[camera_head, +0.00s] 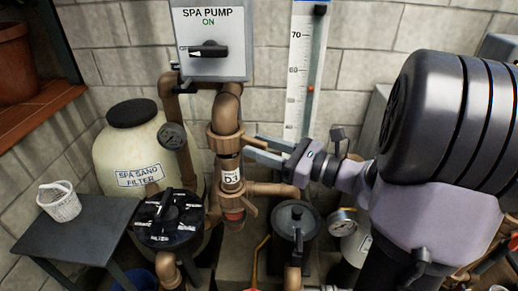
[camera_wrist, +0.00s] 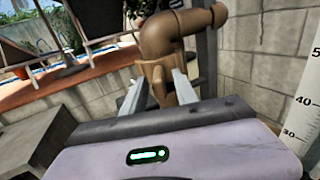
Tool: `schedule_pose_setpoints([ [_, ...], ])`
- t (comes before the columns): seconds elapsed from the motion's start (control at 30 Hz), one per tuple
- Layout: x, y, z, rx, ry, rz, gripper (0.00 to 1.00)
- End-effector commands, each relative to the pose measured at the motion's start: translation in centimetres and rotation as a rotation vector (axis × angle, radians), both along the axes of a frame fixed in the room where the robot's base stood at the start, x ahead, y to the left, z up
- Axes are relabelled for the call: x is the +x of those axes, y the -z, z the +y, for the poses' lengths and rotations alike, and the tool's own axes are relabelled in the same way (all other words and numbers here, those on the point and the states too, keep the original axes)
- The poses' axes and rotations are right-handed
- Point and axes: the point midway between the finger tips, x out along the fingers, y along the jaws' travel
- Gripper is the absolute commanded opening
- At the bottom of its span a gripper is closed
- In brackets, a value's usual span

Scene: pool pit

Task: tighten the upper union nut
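The upper union nut (camera_head: 226,142) is a brown ring with lugs on the vertical brown pipe, above a clear section with a tag marked D3 (camera_head: 231,177). A lower union nut (camera_head: 237,205) sits below that tag. My gripper (camera_head: 247,148) comes from the right, level with the upper nut, its fingertips close to the nut's right side. In the wrist view my gripper (camera_wrist: 157,88) is open, with brown pipework between and beyond the two fingers. I cannot tell whether either finger touches the nut. Part of the pipework is hidden behind my gripper in that view.
The spa pump switch box (camera_head: 209,45) hangs above the nut. A white scale (camera_head: 300,70) is on the wall behind. A dark lidded pot (camera_head: 295,218) stands below my gripper.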

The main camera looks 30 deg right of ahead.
Motion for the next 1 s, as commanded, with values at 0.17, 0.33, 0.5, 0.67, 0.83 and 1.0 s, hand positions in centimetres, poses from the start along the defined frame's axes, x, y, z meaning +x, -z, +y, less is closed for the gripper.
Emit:
schedule_pose_setpoints([
  [0.17, 0.50, -0.03, 0.30, 0.001, 0.001, 0.001, 0.35],
  [0.33, 0.48, -0.04, 0.27, 0.000, 0.001, 0.000, 0.34],
  [0.5, 0.47, -0.03, 0.27, 0.000, 0.001, 0.000, 0.00],
  [0.67, 0.46, -0.03, 0.26, 0.000, 0.000, 0.000, 0.00],
  [0.83, 0.45, -0.02, 0.26, 0.000, 0.000, 0.000, 0.00],
  [1.0, 0.45, -0.02, 0.26, 0.000, 0.000, 0.000, 0.00],
])
